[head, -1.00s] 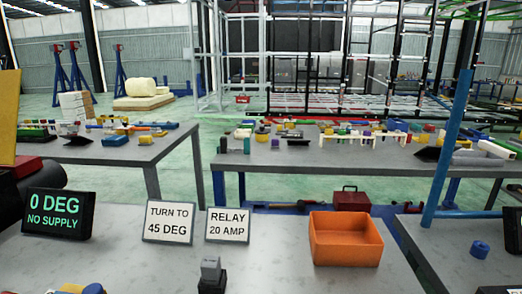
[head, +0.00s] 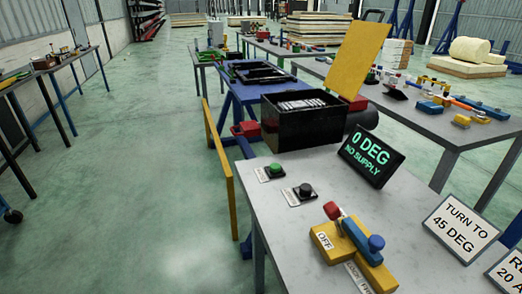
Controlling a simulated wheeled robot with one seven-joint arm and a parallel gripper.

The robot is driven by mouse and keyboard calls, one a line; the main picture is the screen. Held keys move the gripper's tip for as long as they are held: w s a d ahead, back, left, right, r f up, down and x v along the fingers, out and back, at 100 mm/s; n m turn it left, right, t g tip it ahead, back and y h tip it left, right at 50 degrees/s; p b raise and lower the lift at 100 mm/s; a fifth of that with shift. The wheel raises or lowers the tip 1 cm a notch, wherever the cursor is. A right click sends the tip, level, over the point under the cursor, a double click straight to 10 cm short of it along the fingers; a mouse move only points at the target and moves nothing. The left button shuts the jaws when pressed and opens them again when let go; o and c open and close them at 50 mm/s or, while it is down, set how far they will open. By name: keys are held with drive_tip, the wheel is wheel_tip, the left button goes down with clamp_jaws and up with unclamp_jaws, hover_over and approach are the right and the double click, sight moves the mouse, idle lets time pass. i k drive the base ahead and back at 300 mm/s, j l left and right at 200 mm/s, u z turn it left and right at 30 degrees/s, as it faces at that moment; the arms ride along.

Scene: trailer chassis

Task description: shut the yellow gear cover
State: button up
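A yellow panel (head: 361,55) stands raised and tilted at the back right of a black box (head: 293,122) at the table's far end. The box's top is uncovered, and pale ridged parts (head: 303,103) show inside. A second yellow panel (head: 218,154) stands upright along the table's left side, beside the box. I cannot tell for sure which panel is the gear cover, or how either is hinged. My gripper is not in view.
The grey table (head: 290,222) holds a green button (head: 275,170), a black button (head: 305,190), a display (head: 371,156) reading "0 DEG NO SUPPLY" and a yellow base with a blue lever (head: 354,241). The floor (head: 130,190) on the left is clear.

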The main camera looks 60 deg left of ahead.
sight(363, 41)
drive_tip(key=u, duration=1.85)
drive_tip(key=i+z, duration=0.1)
drive_tip(key=z, duration=0.5)
drive_tip(key=i+j+z, duration=0.35)
drive_tip(key=j+z, duration=0.15)
drive_tip(key=j, duration=0.2)
drive_tip(key=i+j+z, duration=0.1)
drive_tip(key=j+z, duration=0.15)
drive_tip(key=j, duration=0.15)
